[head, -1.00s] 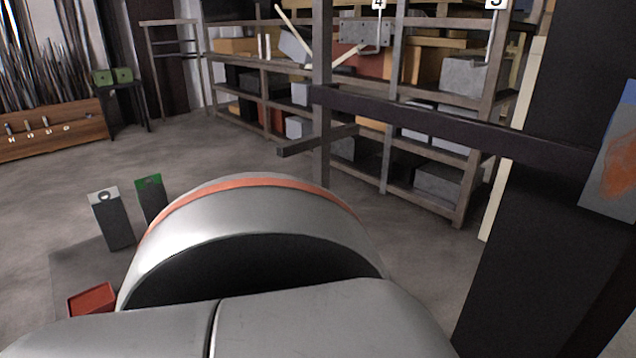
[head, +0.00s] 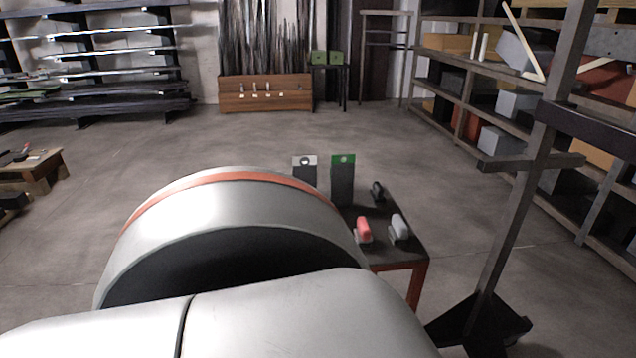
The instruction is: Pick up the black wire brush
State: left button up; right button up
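A small table (head: 412,247) with a dark top and red legs stands ahead of me, partly hidden behind my own grey body part. A small black object (head: 378,191), which looks like the black wire brush, lies near its far right side. A red-handled object (head: 363,230) and a pale grey-handled object (head: 399,228) of similar shape sit nearer its front edge. All three are too small to make out bristles. Neither gripper shows in the head view.
A dark post on a black foot (head: 478,322) rises at the right. Open floor (head: 200,150) lies behind and left.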

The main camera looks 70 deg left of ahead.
aim_at(376, 193)
jog(key=u, duration=2)
jog(key=z, duration=1.8)
jog(key=u, duration=1.8)
jog(key=i+j+u, duration=0.2)
jog(key=j+u, duration=0.2)
jog(key=j, duration=0.2)
